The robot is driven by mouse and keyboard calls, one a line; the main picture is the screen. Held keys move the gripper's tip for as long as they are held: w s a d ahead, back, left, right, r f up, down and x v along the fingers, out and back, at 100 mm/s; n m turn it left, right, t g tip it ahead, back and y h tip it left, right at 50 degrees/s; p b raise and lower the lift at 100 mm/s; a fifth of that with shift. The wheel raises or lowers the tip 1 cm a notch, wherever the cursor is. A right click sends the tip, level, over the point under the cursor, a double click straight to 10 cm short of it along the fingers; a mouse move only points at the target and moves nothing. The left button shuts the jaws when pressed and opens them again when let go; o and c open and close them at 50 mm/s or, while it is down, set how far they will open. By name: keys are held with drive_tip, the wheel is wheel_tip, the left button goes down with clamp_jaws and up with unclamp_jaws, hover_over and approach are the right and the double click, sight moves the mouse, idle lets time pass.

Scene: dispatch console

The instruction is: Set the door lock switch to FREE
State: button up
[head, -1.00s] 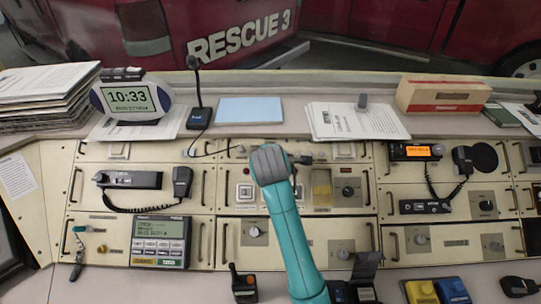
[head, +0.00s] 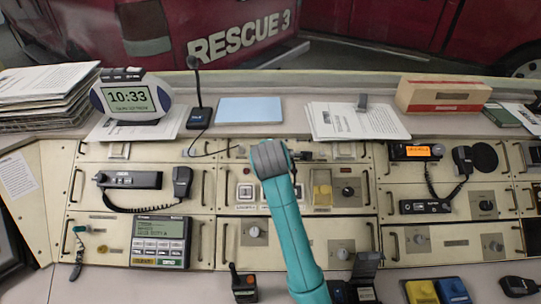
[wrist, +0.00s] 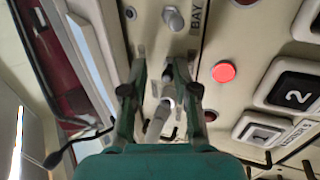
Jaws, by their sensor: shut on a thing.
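In the wrist view, my gripper (wrist: 163,75) reaches down to the cream panel, with one finger on each side of a small silver switch lever (wrist: 157,122). It is shut on this lever, though the exact contact is hard to see. No door lock or FREE label is readable, so I cannot confirm which switch it is or its position. In the head view, my gripper (head: 269,155) is over the upper middle of the console, and its own body hides the fingertips and the lever.
A grey knob (wrist: 173,19) by a "BAY" label and a red button (wrist: 223,71) are close to the fingers. A desk microphone (head: 198,118) stands behind to the left. A yellow cover (head: 322,195) is right of my arm.

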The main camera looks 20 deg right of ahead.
drive_tip(key=shift+w+r, duration=0.15)
drive_tip(key=shift+r, duration=0.05)
drive_tip(key=shift+s+a+r, duration=0.15)
drive_tip(key=shift+s+r, duration=0.4)
drive_tip(key=shift+r, duration=0.25)
drive_tip(key=shift+s+a+r, duration=0.15)
drive_tip(key=shift+s+r, duration=0.35)
drive_tip(key=shift+r, duration=0.35)
drive_tip(key=shift+s+a+r, duration=0.15)
drive_tip(key=shift+s+r, duration=0.4)
drive_tip(key=shift+r, duration=0.25)
